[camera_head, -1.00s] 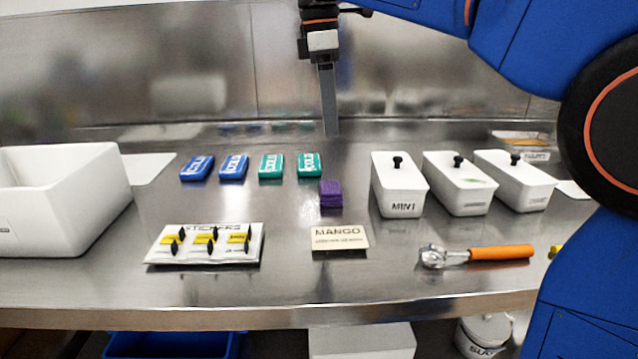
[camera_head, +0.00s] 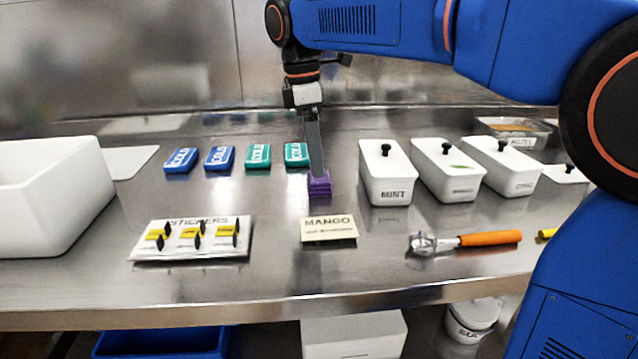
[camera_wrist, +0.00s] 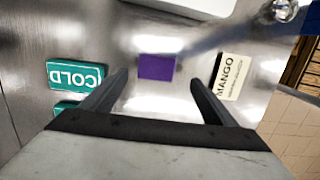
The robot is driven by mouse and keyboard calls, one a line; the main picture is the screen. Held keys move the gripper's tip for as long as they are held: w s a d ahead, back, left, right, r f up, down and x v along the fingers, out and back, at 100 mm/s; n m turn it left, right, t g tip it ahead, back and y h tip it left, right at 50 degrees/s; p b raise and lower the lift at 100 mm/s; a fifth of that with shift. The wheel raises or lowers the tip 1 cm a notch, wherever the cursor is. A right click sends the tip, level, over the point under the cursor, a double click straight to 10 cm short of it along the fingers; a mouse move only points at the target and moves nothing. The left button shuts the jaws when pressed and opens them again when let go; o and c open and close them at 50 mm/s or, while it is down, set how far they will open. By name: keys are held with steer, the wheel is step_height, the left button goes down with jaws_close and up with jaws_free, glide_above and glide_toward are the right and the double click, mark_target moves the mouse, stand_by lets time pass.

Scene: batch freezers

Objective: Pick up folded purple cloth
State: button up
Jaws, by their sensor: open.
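The folded purple cloth (camera_head: 319,184) lies on the steel counter, between the nearest green pack and the MANGO card. In the wrist view the cloth (camera_wrist: 156,67) is a small purple rectangle beyond the fingertips, roughly midway between them. My gripper (camera_head: 317,172) points down over the cloth in the head view, its fingers covering part of the cloth's upper side. The wrist view shows my gripper (camera_wrist: 158,80) with its two fingers wide apart and nothing between them. Whether the fingertips touch the cloth cannot be told from the head view.
A green COLD pack (camera_head: 296,154) lies just behind the cloth, with a further green pack and two blue ones leftward. The MANGO card (camera_head: 328,229) lies in front. The lidded MINT tub (camera_head: 387,172) stands to the right. An orange-handled scoop (camera_head: 488,238) lies front right.

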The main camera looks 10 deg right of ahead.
mark_target(319, 183)
steer(key=shift+w+d+f, duration=0.1)
steer(key=shift+d+f, duration=0.05)
steer(key=shift+f, duration=0.75)
steer(key=shift+w+d+f, duration=0.1)
steer(key=shift+d+f, duration=0.1)
steer(key=shift+f, duration=0.75)
steer(key=shift+w+d+f, duration=0.1)
steer(key=shift+d+f, duration=0.05)
steer(key=shift+f, duration=0.75)
steer(key=shift+c, duration=0.5)
steer(key=c, duration=1)
